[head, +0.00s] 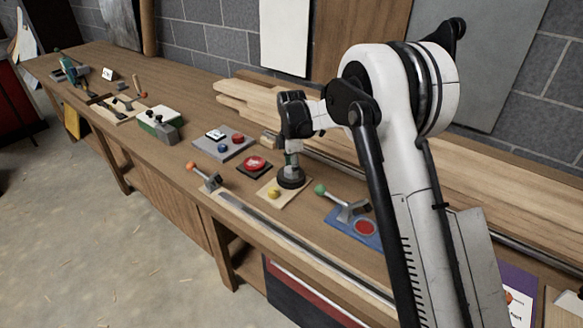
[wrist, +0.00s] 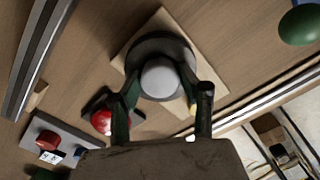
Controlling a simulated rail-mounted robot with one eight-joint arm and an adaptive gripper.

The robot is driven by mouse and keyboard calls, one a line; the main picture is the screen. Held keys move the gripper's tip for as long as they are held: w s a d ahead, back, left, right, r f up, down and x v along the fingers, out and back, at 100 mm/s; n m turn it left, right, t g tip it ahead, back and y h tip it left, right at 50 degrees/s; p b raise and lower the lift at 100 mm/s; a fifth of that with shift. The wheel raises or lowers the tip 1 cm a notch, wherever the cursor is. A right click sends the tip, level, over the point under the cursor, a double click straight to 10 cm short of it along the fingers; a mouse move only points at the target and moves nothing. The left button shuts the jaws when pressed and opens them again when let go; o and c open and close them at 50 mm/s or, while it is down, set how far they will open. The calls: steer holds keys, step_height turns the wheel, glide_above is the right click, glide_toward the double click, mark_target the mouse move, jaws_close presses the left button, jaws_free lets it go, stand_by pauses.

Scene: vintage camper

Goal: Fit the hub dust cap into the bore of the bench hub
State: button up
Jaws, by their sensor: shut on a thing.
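The bench hub (head: 291,181) is a dark, round piece on a pale wooden board (head: 268,188). In the wrist view the hub (wrist: 146,47) shows as a dark ring behind the dust cap. The hub dust cap (wrist: 160,78) is a pale grey round piece between my fingers. My gripper (head: 291,163) points down directly over the hub and is shut on the cap. In the wrist view my gripper (wrist: 161,84) has a green finger on either side of the cap. The cap covers the bore, and I cannot tell whether it is seated or just above it.
A yellow knob (head: 273,193) is on the same board. A red button (head: 254,163) is to the left, and a green-knobbed lever (head: 345,208) on a blue plate is to the right. An orange-knobbed lever (head: 205,177) is near the front edge. Planks (head: 240,96) lie behind.

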steer(key=shift+s+f+b, duration=0.1)
steer(key=shift+f+b, duration=0.25)
steer(key=shift+b, duration=0.1)
steer(key=shift+f, duration=0.15)
steer(key=shift+s+f, duration=0.1)
steer(key=shift+s, duration=0.1)
steer(key=shift+c, duration=0.5)
steer(key=o, duration=1)
steer(key=shift+d, duration=0.1)
steer(key=o, duration=0.4)
steer(key=shift+w+f, duration=0.2)
steer(key=shift+c, duration=0.2)
steer(key=shift+r, duration=0.1)
steer(key=shift+r, duration=0.2)
